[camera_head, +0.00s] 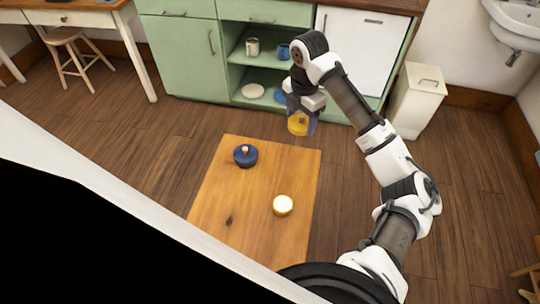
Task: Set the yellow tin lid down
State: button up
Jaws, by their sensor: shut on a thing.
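My gripper (302,118) points down and is shut on the yellow tin lid (297,125). The lid appears near the far right corner of the wooden table (225,205), and looks held up in the air. How the fingers grip it is too small to tell. A round yellow tin (283,205) with a pale top stands on the right part of the table, apart from the lid. A dark blue round pot or lid with a light knob (245,155) sits on the far part of the table.
Behind stands a green cabinet (180,50) with open shelves holding mugs (252,47) and plates (253,91). A white bin (415,100) stands to the right. A stool (70,45) is at the far left. The table's near left area is clear.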

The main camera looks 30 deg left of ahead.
notch_tip(320, 180, down, 19)
jog(key=shift+f+p, duration=0.1)
jog(key=shift+p, duration=0.7)
jog(key=shift+f, duration=0.15)
jog(key=o, duration=1)
jog(key=shift+c, duration=0.2)
notch_tip(320, 180, up, 12)
jog(key=b, duration=0.2)
jog(key=shift+r, duration=0.2)
